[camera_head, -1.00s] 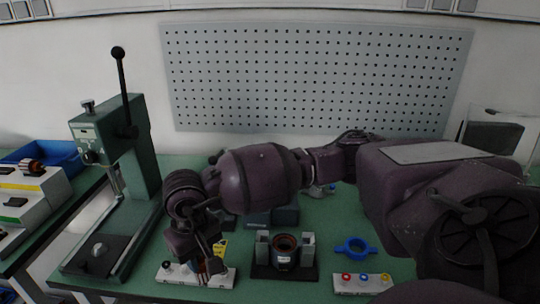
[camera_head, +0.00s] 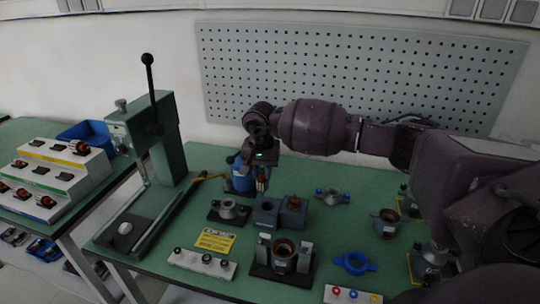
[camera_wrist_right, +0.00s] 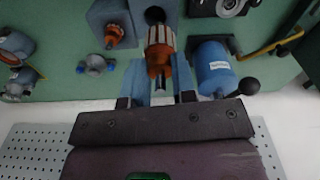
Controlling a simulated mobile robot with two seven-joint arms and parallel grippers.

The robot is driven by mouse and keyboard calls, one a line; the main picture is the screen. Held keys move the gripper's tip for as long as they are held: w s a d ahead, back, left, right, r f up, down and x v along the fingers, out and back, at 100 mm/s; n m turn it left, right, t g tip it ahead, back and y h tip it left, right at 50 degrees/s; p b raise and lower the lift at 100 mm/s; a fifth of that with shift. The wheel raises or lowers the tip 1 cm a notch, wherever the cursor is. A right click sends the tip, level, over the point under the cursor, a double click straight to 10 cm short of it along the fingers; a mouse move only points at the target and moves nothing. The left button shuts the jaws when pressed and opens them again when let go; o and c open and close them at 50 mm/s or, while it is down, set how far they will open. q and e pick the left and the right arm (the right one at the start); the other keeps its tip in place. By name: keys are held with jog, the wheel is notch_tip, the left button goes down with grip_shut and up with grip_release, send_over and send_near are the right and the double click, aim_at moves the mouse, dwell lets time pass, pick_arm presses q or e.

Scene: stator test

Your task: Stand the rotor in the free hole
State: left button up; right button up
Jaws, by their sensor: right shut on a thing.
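My right gripper (camera_head: 262,172) is shut on a rotor (camera_head: 262,184), with copper windings and a steel shaft, held above the bench. In the right wrist view the rotor (camera_wrist_right: 158,42) sits between the fingers (camera_wrist_right: 160,62). The dark holder block (camera_head: 266,221) stands just in front of and below it in the head view. Its left hole (camera_head: 268,207) is empty and its right hole holds another rotor (camera_head: 294,202). In the wrist view the empty hole (camera_wrist_right: 155,15) shows just beyond the held rotor, which looks apart from the block. My left gripper is not in view.
A blue motor can (camera_wrist_right: 214,68) stands close beside the held rotor. A grey flange part (camera_head: 228,209) is left of the block. A stator in a fixture (camera_head: 283,254) is in front.

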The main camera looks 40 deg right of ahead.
jog(key=shift+m, duration=0.6)
jog(key=shift+w+d+f+b, duration=0.15)
jog(key=shift+d+f+b, duration=0.2)
jog(key=shift+f, duration=0.4)
jog(key=shift+w+d+f+b, duration=0.1)
jog(key=shift+d+f+b, duration=0.1)
jog(key=shift+d+f, duration=0.45)
jog(key=shift+w+d+f+b, duration=0.2)
jog(key=shift+f+b, duration=0.1)
jog(key=shift+f, duration=0.6)
jog(key=shift+f+b, duration=1.25)
jog(key=shift+f, duration=0.65)
